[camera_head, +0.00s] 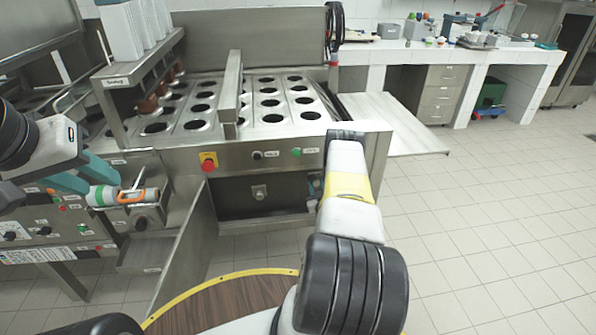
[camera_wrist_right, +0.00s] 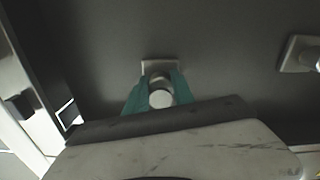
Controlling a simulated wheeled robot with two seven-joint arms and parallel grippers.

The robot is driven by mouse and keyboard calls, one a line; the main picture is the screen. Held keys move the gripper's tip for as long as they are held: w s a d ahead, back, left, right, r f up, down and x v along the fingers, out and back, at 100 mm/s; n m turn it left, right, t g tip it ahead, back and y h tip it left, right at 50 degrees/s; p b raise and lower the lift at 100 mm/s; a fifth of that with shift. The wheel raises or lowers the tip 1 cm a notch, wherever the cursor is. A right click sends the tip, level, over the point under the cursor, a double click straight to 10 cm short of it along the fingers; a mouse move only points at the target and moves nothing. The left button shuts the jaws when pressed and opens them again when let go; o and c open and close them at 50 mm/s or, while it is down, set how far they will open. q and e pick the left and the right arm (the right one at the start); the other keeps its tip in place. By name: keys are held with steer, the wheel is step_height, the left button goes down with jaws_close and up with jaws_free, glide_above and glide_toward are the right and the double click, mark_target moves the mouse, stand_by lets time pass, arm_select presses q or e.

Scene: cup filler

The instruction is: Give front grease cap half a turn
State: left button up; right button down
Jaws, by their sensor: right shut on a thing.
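In the right wrist view, the two teal fingers of my right gripper (camera_wrist_right: 160,98) are shut on a round, pale metal grease cap (camera_wrist_right: 161,99). It stands out from a small square plate (camera_wrist_right: 160,66) on a dark wall. A second metal fitting (camera_wrist_right: 299,53) is apart to the right, partly cut off. In the head view my right arm reaches the recess under the machine's front panel and mostly hides its gripper. Another round cap (camera_head: 259,191) shows in the recess.
The filler's deck (camera_head: 245,105) has rows of round holes. A red emergency button (camera_head: 208,161) and small knobs sit on the front panel above the recess. An open metal door (camera_head: 185,245) stands left of it. Tiled floor (camera_head: 480,230) to the right is clear.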

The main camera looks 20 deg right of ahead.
steer(key=m, duration=0.4)
steer(key=shift+m, duration=0.3)
steer(key=m, duration=0.5)
steer(key=shift+a, duration=0.1)
steer(key=m, duration=1.3)
steer(key=shift+r, duration=0.1)
steer(key=m, duration=0.4)
steer(key=shift+m, duration=0.3)
steer(key=m, duration=0.4)
steer(key=shift+m, duration=0.3)
steer(key=shift+r+m, duration=0.1)
steer(key=shift+m, duration=1.8)
